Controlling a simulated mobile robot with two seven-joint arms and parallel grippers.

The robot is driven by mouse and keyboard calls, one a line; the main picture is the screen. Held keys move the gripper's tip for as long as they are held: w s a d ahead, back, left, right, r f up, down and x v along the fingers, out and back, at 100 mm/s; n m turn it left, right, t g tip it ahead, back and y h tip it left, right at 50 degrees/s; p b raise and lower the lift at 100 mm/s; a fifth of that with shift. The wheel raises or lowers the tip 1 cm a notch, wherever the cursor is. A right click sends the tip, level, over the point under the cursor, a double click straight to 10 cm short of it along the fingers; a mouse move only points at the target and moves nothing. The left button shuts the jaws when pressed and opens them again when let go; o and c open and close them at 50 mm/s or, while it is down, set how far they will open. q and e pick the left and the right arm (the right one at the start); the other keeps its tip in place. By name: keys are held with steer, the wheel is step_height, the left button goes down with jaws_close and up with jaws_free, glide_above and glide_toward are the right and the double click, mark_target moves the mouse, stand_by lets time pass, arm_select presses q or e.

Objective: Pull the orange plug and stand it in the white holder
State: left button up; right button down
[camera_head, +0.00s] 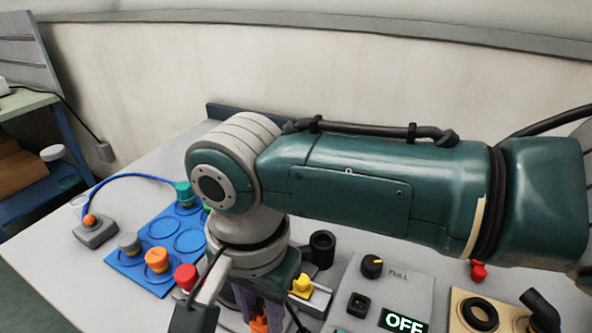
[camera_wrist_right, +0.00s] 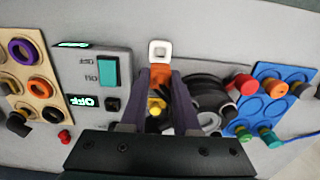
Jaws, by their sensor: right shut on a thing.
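My right gripper (camera_wrist_right: 158,110) has two purple fingers shut on an orange plug (camera_wrist_right: 160,75). In the head view the plug (camera_head: 258,324) shows between the fingers at the bottom edge, partly hidden. In the right wrist view a white square piece with an opening, likely the white holder (camera_wrist_right: 160,43), appears right against the plug's far end. I cannot tell whether they touch or whether the plug is in it. I do not make out the holder in the head view. My left gripper is not in view.
A yellow knob (camera_head: 302,285) is close to the gripper. A control box (camera_head: 398,286) reading OFF stands to the right, a black ring part (camera_head: 322,246) behind. A blue board (camera_head: 126,263) with coloured caps and a grey base (camera_head: 96,232) with a blue cable lie left.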

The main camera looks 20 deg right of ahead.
steer(key=shift+f+b, duration=2.25)
steer(key=shift+f, duration=1.05)
steer(key=shift+p, duration=0.3)
steer(key=shift+f, duration=0.15)
steer(key=shift+f+b, duration=0.85)
steer(key=shift+f, duration=0.05)
steer(key=c, duration=0.9)
jaws_free()
steer(key=o, duration=0.8)
